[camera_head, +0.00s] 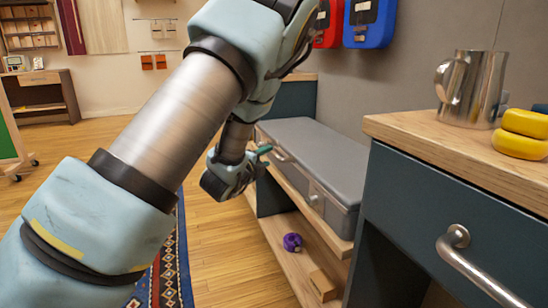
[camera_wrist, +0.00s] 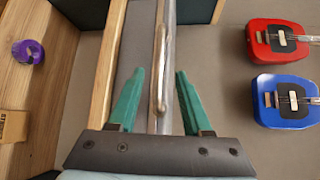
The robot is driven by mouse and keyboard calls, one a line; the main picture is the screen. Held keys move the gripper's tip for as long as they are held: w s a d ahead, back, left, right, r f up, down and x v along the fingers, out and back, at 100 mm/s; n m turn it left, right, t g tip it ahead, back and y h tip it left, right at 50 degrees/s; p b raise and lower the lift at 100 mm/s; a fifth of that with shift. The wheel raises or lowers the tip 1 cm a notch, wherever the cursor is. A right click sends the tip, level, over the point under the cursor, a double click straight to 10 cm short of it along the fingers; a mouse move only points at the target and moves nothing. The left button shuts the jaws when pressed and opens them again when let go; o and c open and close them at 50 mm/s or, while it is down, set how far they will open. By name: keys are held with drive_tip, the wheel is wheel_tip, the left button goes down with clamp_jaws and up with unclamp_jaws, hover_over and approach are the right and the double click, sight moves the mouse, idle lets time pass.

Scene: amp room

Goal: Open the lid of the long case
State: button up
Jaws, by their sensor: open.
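The long case (camera_head: 325,150) is grey with a flat lid, which is shut. It lies on a wooden bench at the right of centre in the head view. A metal handle (camera_head: 282,154) and a latch (camera_head: 316,194) show on its front side. My gripper (camera_head: 264,158) is at the far part of the case's front, its tips partly hidden. In the wrist view my gripper (camera_wrist: 158,72) is open, with green fingers on either side of the case's front edge and handle (camera_wrist: 160,60). Nothing is held. I cannot tell whether the fingers touch the case.
A wooden-topped cabinet (camera_head: 400,205) with a metal pull stands close at the right, bearing a metal mug (camera_head: 472,88) and yellow rings (camera_head: 522,135). Red (camera_head: 328,22) and blue (camera_head: 368,24) boxes hang on the wall. A purple roll (camera_head: 292,242) sits on the lower shelf.

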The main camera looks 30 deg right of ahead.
sight(274, 153)
drive_tip(key=b+x, duration=0.1)
drive_tip(key=x, duration=0.5)
drive_tip(key=shift+w+d, duration=0.2)
drive_tip(key=shift+w, duration=0.05)
drive_tip(key=shift+f, duration=0.1)
clamp_jaws()
idle(1.1)
